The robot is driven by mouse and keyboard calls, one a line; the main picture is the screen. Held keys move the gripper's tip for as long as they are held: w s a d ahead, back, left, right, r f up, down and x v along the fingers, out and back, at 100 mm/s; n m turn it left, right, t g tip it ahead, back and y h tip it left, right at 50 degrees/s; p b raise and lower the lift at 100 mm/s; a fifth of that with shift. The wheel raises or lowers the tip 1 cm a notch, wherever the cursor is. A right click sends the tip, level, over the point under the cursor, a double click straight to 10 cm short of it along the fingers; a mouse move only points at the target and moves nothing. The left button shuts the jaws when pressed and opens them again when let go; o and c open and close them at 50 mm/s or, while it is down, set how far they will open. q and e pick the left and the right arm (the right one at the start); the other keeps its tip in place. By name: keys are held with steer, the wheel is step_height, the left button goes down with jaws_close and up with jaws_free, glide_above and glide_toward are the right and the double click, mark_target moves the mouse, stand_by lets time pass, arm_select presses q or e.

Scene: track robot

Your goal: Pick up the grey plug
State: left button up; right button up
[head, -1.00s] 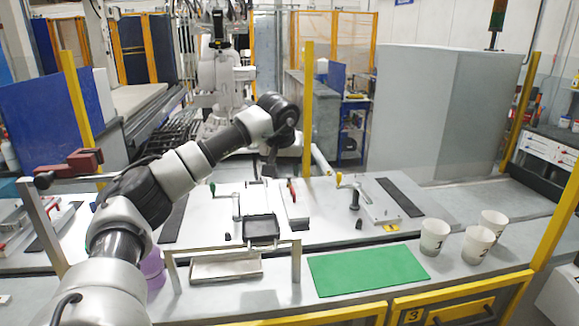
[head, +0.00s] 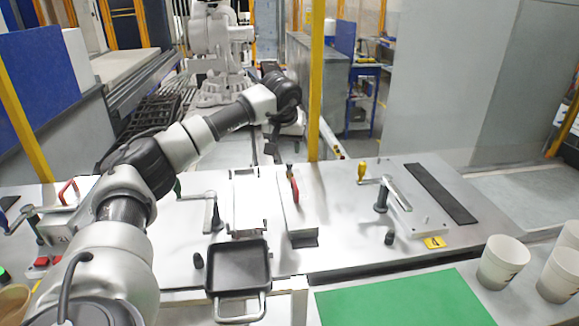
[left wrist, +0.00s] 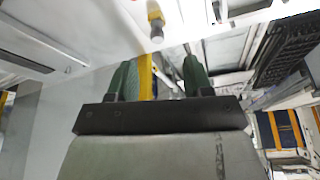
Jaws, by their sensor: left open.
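I cannot single out the grey plug with certainty. Two small dark plug-like pieces stand on the bench in the head view, one left of the black pan (head: 198,261) and one in front of the right crank handle (head: 390,238). My left arm reaches out from the left in the head view, its wrist high above the back edge of the bench. The arm largely hides its gripper there. In the left wrist view my left gripper (left wrist: 156,75) has two dark green fingers, spread apart and empty. My right gripper is not in view.
A black pan (head: 239,268) stands at the bench front. A green mat (head: 405,303) lies right of it, with white cups (head: 502,262) farther right. A yellow post (head: 316,80) rises behind the bench, near my left wrist. Crank handles stand on the bench.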

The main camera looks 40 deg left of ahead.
mark_target(289, 163)
arm_select(q)
steer(key=x, duration=0.2)
steer(key=p+x, duration=0.1)
steer(key=x, duration=0.1)
steer(key=p+x, duration=0.1)
steer(key=x, duration=0.1)
steer(key=shift+d+f, duration=0.15)
steer(key=shift+d, duration=0.1)
steer(key=shift+w+a+f, duration=0.15)
steer(key=shift+w+f, duration=0.1)
steer(key=shift+f, duration=0.35)
steer(key=shift+c, duration=0.6)
jaws_close()
